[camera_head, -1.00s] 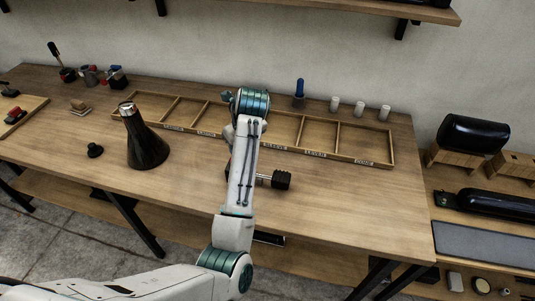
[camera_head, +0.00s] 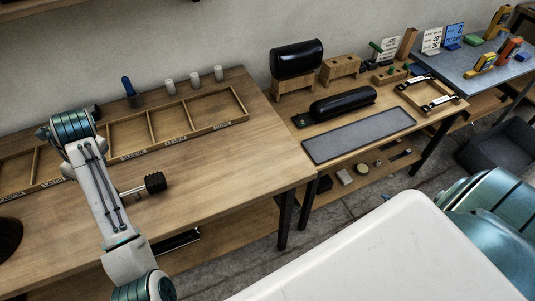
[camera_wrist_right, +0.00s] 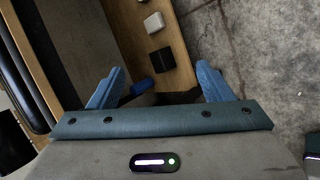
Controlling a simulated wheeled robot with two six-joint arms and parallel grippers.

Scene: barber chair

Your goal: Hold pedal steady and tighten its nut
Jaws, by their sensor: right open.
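A black ribbed grip on a metal rod, which looks like the pedal (camera_head: 154,183), lies over the left workbench in the head view. My left arm stands in front of it and hides its left end. The left gripper's fingers are hidden behind that arm. My right gripper (camera_wrist_right: 158,86) shows in the right wrist view with its two blue fingers wide apart and nothing held between them. It is above the lower shelf at the second bench. I cannot make out the pedal's nut.
A divided wooden tray (camera_head: 181,138) lies along the bench's back. The second bench holds a black cushion roll (camera_head: 342,103) and a grey mat (camera_head: 360,134). Its lower shelf holds small items, including a white block (camera_wrist_right: 154,21) and a black box (camera_wrist_right: 162,60). Concrete floor lies in front.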

